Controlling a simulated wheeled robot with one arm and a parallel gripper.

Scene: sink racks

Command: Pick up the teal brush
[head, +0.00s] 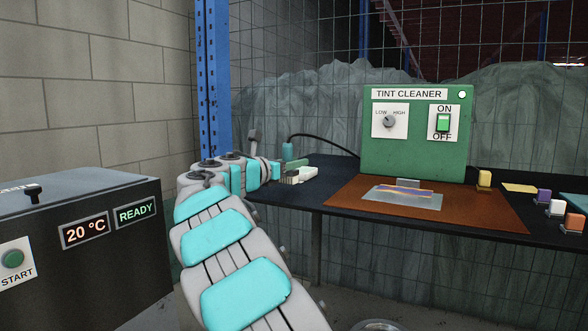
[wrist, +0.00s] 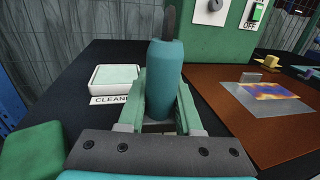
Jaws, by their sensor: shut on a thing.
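The teal brush (wrist: 165,82) stands upright between the fingers of my gripper (wrist: 160,112) in the wrist view, with a dark tip pointing up. My gripper is shut on it. In the head view the teal top of the brush (head: 288,152) shows above my gripper (head: 290,174), over the left part of the dark table. The brush's lower end is hidden by the gripper, so I cannot tell whether it touches the table.
A white tray (wrist: 116,84) labelled "CLEAN…" lies left of the brush. The green tint cleaner panel (head: 418,145) stands behind a brown mat (head: 480,212) with a grey plate (head: 400,203). Several small coloured blocks line the right side. A dark machine (head: 85,250) stands at left.

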